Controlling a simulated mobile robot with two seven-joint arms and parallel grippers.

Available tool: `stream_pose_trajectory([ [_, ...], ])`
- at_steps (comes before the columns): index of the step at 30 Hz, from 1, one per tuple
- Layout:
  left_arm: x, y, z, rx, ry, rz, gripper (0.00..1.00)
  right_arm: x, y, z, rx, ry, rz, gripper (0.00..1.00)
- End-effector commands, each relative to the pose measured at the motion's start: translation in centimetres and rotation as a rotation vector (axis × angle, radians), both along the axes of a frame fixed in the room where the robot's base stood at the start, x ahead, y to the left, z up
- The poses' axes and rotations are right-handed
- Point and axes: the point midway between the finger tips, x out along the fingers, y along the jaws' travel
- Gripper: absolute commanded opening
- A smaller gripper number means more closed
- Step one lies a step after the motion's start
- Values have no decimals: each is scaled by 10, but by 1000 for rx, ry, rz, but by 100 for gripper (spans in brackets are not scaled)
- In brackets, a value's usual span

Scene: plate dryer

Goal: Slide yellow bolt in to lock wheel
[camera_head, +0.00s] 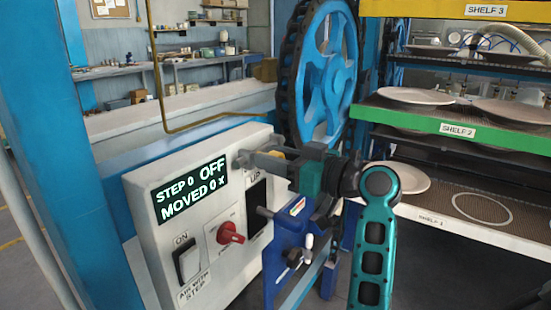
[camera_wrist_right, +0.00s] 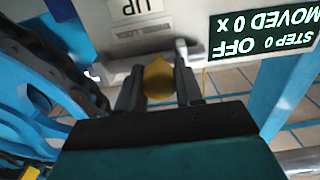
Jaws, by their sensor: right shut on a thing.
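The yellow bolt (camera_head: 277,154) shows as a small patch between the fingers of my right gripper (camera_head: 262,160), in front of the white control panel's upper right corner. In the right wrist view the rounded yellow bolt (camera_wrist_right: 158,78) sits between the two dark fingers of the right gripper (camera_wrist_right: 158,88), which is shut on it. The blue wheel (camera_head: 325,75) with a dark toothed rim stands upright just behind the gripper. The fingers hide much of the bolt, and I cannot tell how far it reaches toward the wheel. My left gripper is not in view.
The control panel (camera_head: 150,208) has a display (camera_head: 191,190) reading "STEP 0 OFF MOVED 0 X", a red knob (camera_head: 230,233) and a rocker switch (camera_head: 188,263). A blue vise-like part (camera_head: 285,252) stands below the gripper. Shelves with plates (camera_head: 415,97) stand close on the right.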

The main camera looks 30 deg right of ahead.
Motion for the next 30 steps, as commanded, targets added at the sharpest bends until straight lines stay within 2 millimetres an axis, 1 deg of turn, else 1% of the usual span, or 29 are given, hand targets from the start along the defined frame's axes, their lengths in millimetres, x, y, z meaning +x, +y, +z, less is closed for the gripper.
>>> stream_pose_trajectory([
  [2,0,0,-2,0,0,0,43,2,-4,-2,-3,1,1,0],
  [6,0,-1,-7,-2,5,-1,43,9,-20,-3,-6,2,0,0],
  [9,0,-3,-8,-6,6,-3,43,14,-32,-3,-5,1,0,0],
  [12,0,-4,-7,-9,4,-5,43,16,-39,-2,-3,1,-2,0],
  [22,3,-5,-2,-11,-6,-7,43,17,-43,0,0,0,-7,0],
  [23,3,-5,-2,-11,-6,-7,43,17,-43,0,0,0,-8,37],
  [30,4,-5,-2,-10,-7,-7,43,17,-42,0,0,0,-5,60],
])
